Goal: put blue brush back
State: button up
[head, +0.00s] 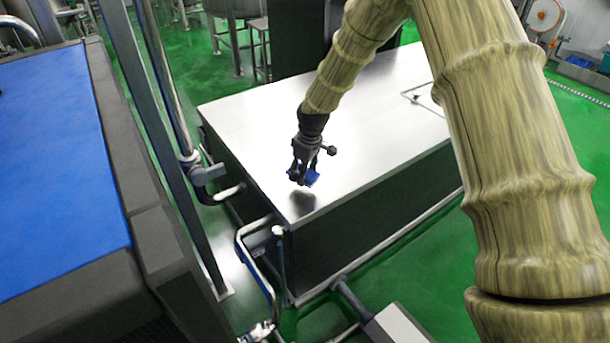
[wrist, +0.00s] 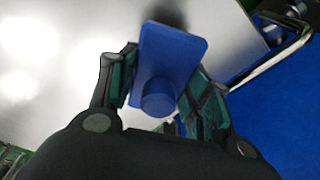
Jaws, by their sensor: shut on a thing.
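The blue brush (head: 311,177) is held in my gripper (head: 302,172), above the near left part of the steel table top (head: 375,110). A dark shadow lies on the top below it. In the wrist view the brush shows a flat blue rectangular block (wrist: 172,52) with a round stub (wrist: 158,97) between the fingers. My gripper (wrist: 160,90) is shut on the brush, one finger on each side of it. The brush's far side and any bristles are hidden.
A blue conveyor belt (head: 55,160) with a dark frame runs along the left. Steel pipes and a post (head: 165,110) stand between it and the table. A thin wire frame (head: 420,98) lies at the table's far right. Much of the table top is bare.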

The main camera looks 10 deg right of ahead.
aim_at(309, 171)
jog(key=shift+w+d, duration=0.3)
jog(key=shift+w, duration=0.35)
jog(key=shift+f+p, duration=0.35)
jog(key=shift+f, duration=1.45)
jog(key=o, duration=1)
jog(key=shift+o, duration=0.2)
jog(key=shift+r, duration=0.15)
jog(key=r, duration=0.4)
jog(key=d+r+b, duration=0.1)
jog(key=r, duration=0.2)
jog(key=s+r, duration=0.1)
jog(key=r, duration=0.3)
jog(key=shift+s+d+r, duration=0.1)
jog(key=shift+d+r, duration=0.05)
jog(key=shift+r, duration=0.2)
jog(key=shift+f, duration=0.1)
